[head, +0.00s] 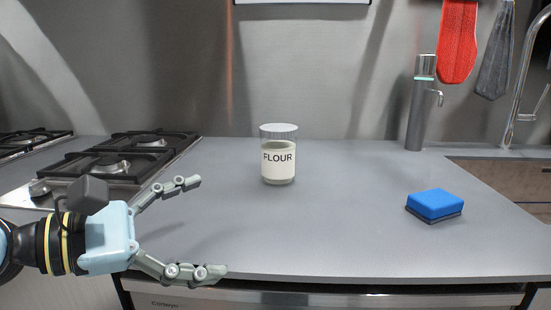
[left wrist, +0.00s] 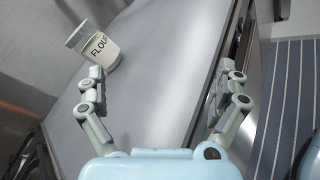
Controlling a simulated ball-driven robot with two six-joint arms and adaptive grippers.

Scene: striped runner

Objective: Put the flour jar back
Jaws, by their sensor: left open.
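The flour jar (head: 278,167) stands upright on the grey counter, in the middle of the head view. It is clear glass with a pale filling, a ribbed grey lid and a label reading FLOUR. It also shows in the left wrist view (left wrist: 101,48), upper left, beyond one fingertip. My left gripper (head: 207,228) is open and empty, above the counter's front left part, to the left of the jar and nearer to me. Its spread fingers show in the left wrist view (left wrist: 168,84). The jar is apart from the fingers in the head view. My right gripper is in neither view.
A gas hob (head: 110,165) lies at the left. A blue sponge (head: 435,204) lies at the right. Behind it stand a metal dispenser (head: 418,110) and a sink tap (head: 522,80). A red mitt (head: 457,40) hangs on the wall. The counter around the jar is clear.

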